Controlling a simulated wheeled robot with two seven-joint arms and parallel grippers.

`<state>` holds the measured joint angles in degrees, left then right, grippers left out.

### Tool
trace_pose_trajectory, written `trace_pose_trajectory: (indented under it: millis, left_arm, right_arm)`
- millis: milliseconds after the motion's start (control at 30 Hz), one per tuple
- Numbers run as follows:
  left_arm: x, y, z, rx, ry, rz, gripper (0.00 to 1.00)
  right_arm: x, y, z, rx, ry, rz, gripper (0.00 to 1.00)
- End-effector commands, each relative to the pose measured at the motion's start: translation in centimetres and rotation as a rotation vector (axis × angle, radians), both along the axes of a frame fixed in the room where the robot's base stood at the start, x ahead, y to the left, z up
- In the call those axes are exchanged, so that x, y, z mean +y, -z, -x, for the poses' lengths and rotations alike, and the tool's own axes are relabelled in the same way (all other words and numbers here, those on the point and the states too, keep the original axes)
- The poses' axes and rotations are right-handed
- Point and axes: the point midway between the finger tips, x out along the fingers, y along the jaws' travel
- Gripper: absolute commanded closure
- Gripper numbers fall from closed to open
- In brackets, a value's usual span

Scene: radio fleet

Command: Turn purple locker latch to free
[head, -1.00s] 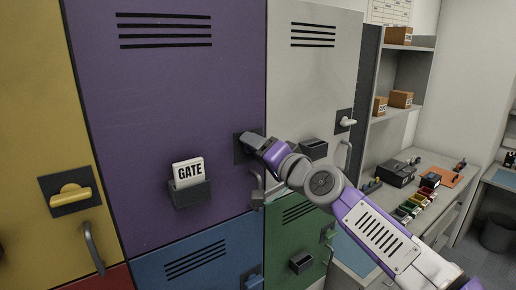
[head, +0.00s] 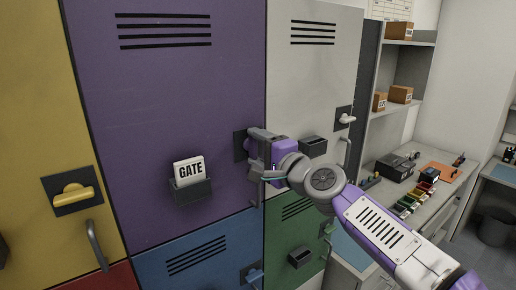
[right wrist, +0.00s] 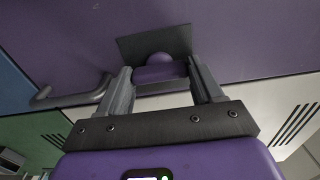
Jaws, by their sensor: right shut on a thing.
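The purple locker door (head: 180,95) fills the middle of the head view and is closed. Its latch is mostly hidden behind my right gripper (head: 262,148) there; only part of its dark backplate (head: 240,146) shows. In the right wrist view, the purple latch (right wrist: 160,73) with its round hub sits in front of its dark plate. My right gripper's two grey fingers (right wrist: 163,85) are on either side of the latch lever and shut on it. My left gripper is not in view.
A "GATE" card (head: 188,169) stands in a holder on the purple door. The yellow locker (head: 35,120) is left, the white one (head: 325,75) right, and blue (head: 205,245) and green (head: 298,235) ones below. A cluttered workbench (head: 360,200) stands at far right.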

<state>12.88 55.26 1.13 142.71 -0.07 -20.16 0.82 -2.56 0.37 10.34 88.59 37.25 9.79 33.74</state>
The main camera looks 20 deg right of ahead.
Motion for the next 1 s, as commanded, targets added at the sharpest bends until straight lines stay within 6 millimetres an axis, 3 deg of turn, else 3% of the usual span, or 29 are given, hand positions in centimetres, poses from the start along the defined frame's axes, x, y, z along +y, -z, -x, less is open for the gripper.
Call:
trace_pose_trajectory:
  millis: [400,433,600,867,1000]
  left_arm:
    - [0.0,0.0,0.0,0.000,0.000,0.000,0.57]
    - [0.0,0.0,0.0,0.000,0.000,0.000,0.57]
    - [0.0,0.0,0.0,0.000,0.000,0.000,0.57]
    - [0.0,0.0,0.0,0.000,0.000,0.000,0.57]
    - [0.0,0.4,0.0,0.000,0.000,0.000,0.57]
  right_arm:
    - [0.0,0.0,0.0,0.004,0.000,-0.014,0.65]
    - [0.0,0.0,0.0,0.004,0.000,-0.014,0.33]
    - [0.0,0.0,0.0,0.004,0.000,-0.013,0.08]
    - [0.0,0.0,0.1,0.004,0.000,-0.010,0.08]
    - [-0.4,0.0,1.0,0.002,0.002,-0.010,0.08]
